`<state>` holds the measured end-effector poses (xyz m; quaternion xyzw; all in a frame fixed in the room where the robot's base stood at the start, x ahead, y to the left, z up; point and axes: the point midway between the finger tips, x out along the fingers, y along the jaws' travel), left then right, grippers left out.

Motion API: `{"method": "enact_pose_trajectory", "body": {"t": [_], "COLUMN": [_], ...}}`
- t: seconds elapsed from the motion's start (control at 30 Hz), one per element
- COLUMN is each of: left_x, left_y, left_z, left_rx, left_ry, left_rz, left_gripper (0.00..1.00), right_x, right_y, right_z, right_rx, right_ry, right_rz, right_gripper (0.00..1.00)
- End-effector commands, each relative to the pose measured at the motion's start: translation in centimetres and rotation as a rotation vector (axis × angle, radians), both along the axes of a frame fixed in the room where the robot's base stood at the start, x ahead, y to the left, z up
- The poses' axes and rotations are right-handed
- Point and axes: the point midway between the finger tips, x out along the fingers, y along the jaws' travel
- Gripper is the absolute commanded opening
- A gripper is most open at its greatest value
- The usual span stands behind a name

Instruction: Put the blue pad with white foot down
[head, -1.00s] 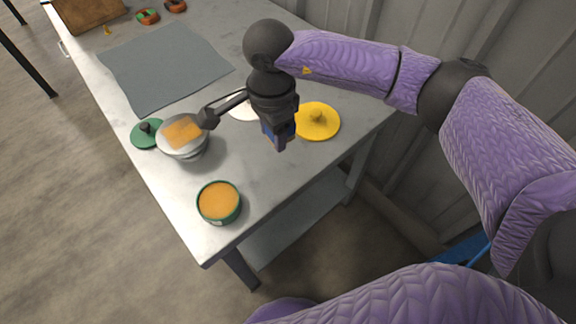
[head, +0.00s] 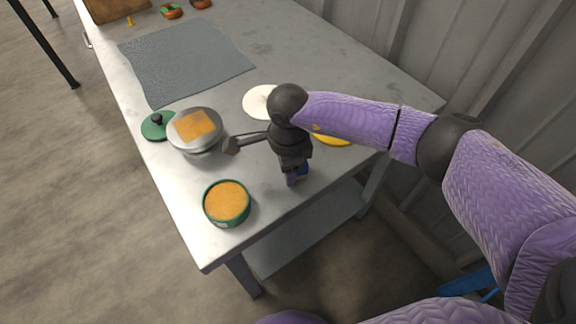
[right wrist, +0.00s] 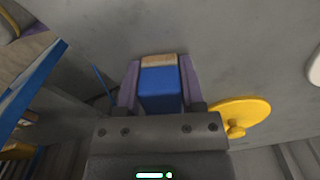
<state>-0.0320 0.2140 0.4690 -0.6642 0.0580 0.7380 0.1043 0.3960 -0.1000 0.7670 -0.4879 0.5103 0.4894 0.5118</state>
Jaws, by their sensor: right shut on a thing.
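My right gripper (head: 297,178) is shut on the blue pad (head: 303,171), near the table's near right edge. The arm and gripper body hide most of the pad in the head view. In the right wrist view, the blue pad (right wrist: 160,88) sits between the two purple fingers, with its pale, tan-looking foot (right wrist: 159,61) at the far end. The grey table surface lies beyond it. I cannot tell whether the foot touches the table. My left gripper is not in view.
The grey mat (head: 185,60) is farther back.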

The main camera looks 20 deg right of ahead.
Motion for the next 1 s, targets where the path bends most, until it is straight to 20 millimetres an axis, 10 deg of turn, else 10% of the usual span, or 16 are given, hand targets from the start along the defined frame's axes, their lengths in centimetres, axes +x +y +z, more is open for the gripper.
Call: {"method": "enact_pose_trajectory", "body": {"t": [0.03, 0.07, 0.2, 0.53, 1.0], "left_x": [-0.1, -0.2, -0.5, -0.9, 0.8], "left_y": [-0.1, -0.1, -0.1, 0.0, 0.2], "left_z": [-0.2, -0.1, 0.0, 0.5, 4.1], "left_rx": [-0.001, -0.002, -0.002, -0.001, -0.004], "left_ry": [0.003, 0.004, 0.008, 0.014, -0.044], "left_rz": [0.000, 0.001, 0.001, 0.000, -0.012], "left_gripper": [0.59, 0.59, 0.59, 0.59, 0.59], "right_x": [0.0, 0.0, 0.0, 0.0, 0.0], "right_y": [0.0, 0.0, 0.0, 0.0, 0.0], "right_z": [-0.3, -0.2, -0.1, 0.7, 11.7], "right_rx": [0.000, 0.000, 0.000, 0.000, 0.001], "right_ry": [0.001, 0.000, 0.000, -0.002, -0.003], "right_rz": [0.000, 0.000, 0.000, 0.000, 0.000], "right_gripper": [0.02, 0.56, 0.85, 0.85, 0.85]}}
